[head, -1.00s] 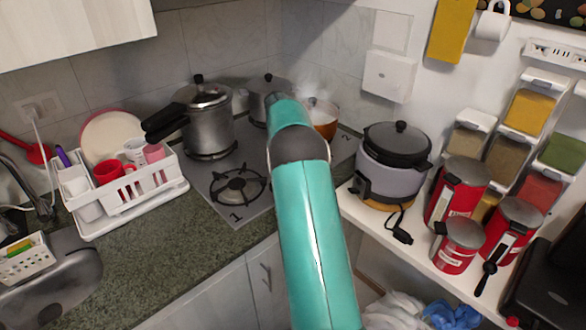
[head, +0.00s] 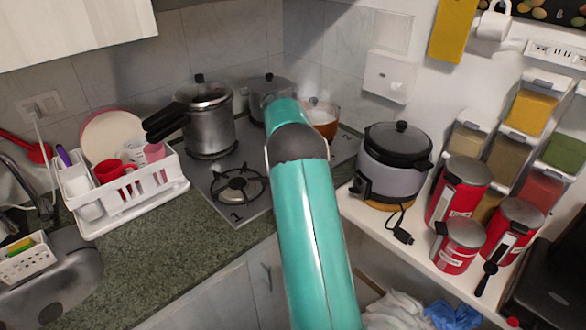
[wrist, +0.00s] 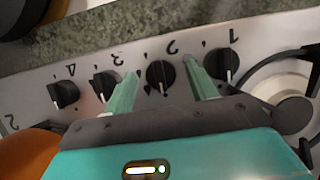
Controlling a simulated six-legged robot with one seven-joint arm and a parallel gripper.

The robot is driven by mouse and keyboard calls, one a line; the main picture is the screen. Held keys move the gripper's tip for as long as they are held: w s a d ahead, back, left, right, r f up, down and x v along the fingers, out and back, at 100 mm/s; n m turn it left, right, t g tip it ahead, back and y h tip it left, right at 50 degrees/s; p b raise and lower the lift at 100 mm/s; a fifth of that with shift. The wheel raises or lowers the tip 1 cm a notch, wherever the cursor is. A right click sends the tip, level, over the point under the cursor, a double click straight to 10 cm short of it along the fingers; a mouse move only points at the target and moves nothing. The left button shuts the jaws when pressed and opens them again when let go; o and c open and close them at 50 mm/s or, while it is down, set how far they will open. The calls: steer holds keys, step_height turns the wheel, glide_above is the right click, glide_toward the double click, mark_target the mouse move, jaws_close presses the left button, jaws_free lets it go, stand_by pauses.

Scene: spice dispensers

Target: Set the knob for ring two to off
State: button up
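In the wrist view, a row of black knobs runs along the hob's front strip, with upside-down numbers from 1 at right to 4 at left. The knob marked 2 (wrist: 160,76) is near the middle. My gripper (wrist: 163,82) is open, with one green finger on each side of knob 2 and a gap visible on both sides. Its left finger is close to the knob marked 3 (wrist: 104,84), its right finger close to the knob marked 1 (wrist: 222,64). In the head view, my teal arm hides the gripper and the knobs.
The hob (head: 208,178) holds a pressure cooker (head: 208,120), a metal pot (head: 262,98) and an orange pot (head: 322,122) that steams. The burner marked 1 (head: 238,186) is bare. A white dish rack (head: 130,200) stands left, a rice cooker (head: 394,170) right.

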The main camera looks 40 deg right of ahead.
steer(key=shift+r, duration=0.1)
steer(key=v, duration=1.2)
stand_by(0.5)
